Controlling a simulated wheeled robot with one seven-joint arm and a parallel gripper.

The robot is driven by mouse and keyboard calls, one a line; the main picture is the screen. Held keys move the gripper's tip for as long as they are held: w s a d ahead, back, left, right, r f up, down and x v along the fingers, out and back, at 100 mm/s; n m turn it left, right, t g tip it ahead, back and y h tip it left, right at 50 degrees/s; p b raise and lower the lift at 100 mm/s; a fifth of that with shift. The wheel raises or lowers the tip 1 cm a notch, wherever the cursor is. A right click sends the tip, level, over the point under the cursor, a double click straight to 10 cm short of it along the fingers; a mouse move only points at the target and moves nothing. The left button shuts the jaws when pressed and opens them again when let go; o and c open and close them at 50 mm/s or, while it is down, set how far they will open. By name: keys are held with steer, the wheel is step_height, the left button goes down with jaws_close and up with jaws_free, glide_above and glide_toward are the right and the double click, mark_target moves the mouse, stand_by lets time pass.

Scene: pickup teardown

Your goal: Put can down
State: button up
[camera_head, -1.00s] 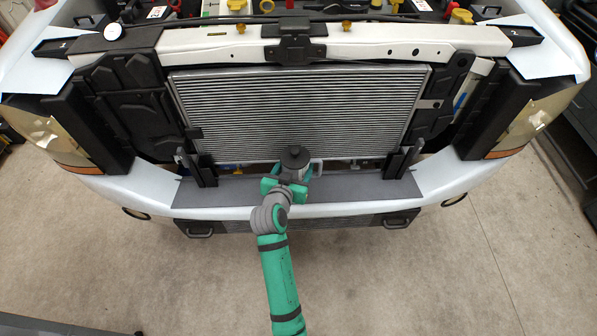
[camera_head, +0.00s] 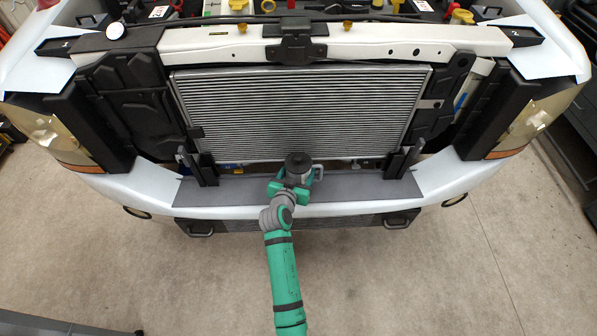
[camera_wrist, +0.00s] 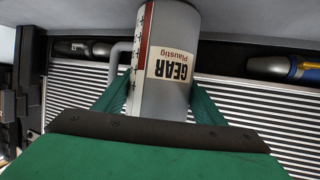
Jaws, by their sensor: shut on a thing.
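The can is a grey cylinder with a black lid (camera_head: 298,160) and a side handle. In the wrist view, the can (camera_wrist: 170,88) shows an upside-down GEAR Plaustig label and a scale strip. My gripper (camera_head: 292,186) is shut on the can, with a green finger on each side of it, as the wrist view also shows (camera_wrist: 160,104). The can looks upright, over the dark grey bumper ledge (camera_head: 235,192) in front of the radiator (camera_head: 300,110). I cannot tell whether its base touches the ledge.
Black upright brackets (camera_head: 203,170) and (camera_head: 401,163) stand at both ends of the radiator's lower edge. The ledge is bare left and right of the can. A white crossbeam (camera_head: 400,42) runs above the radiator. Open concrete floor (camera_head: 400,280) lies in front.

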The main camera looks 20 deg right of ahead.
steer(key=shift+f, duration=0.1)
steer(key=o, duration=1.5)
steer(key=shift+c, duration=0.2)
